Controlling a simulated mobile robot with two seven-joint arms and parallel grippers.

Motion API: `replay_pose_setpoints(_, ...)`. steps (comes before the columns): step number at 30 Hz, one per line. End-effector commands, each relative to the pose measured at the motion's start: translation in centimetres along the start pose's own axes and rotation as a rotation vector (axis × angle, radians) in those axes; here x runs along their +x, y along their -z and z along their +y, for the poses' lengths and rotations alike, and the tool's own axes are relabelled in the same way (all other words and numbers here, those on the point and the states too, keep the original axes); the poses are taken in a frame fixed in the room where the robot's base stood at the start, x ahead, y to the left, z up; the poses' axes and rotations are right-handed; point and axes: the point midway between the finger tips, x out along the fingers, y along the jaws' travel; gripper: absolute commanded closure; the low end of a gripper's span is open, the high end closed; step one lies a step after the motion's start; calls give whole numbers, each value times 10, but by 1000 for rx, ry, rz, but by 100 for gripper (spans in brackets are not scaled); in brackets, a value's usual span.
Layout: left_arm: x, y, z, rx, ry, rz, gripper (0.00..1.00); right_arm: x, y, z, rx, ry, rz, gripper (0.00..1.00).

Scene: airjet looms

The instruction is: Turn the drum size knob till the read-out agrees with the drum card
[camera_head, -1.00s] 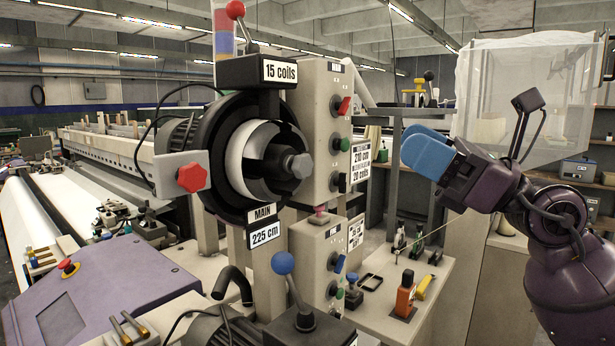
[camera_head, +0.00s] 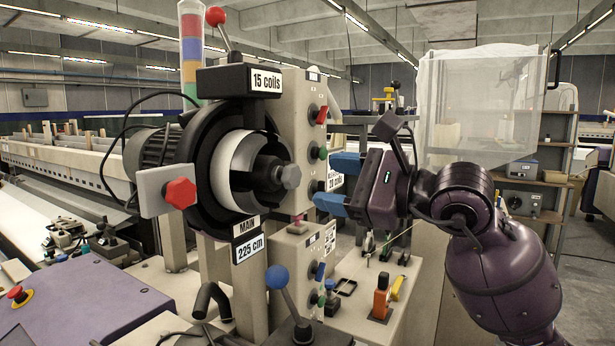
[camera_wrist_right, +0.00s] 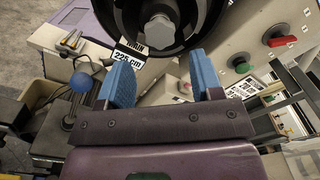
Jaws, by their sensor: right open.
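The yarn drum (camera_head: 232,170) is a white ring in a black housing, with a grey lobed knob (camera_head: 290,177) at its centre. Its read-out plate (camera_head: 249,247) says 225 cm under MAIN; a plate above (camera_head: 266,82) says 15 coils. A white card (camera_head: 335,182) on the control post is partly hidden by my gripper; 20 coils shows. My right gripper (camera_head: 336,184) is open and empty, to the right of the grey knob and apart from it. In the right wrist view the knob (camera_wrist_right: 160,30) lies beyond the open blue fingers (camera_wrist_right: 160,72). My left gripper is not in view.
A red lobed knob (camera_head: 181,193) on a bracket stands left of the drum. The post (camera_head: 299,118) carries red, green and black knobs.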

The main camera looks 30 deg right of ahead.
Motion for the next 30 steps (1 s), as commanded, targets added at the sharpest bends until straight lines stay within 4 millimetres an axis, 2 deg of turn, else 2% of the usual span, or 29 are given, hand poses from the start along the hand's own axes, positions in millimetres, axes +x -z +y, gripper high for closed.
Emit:
replay_pose_setpoints(17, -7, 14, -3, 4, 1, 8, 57, 53, -2, -1, 3, 0, -4, 40)
replay_pose_setpoints(30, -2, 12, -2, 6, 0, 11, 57, 56, 0, 0, 2, 0, -2, 40)
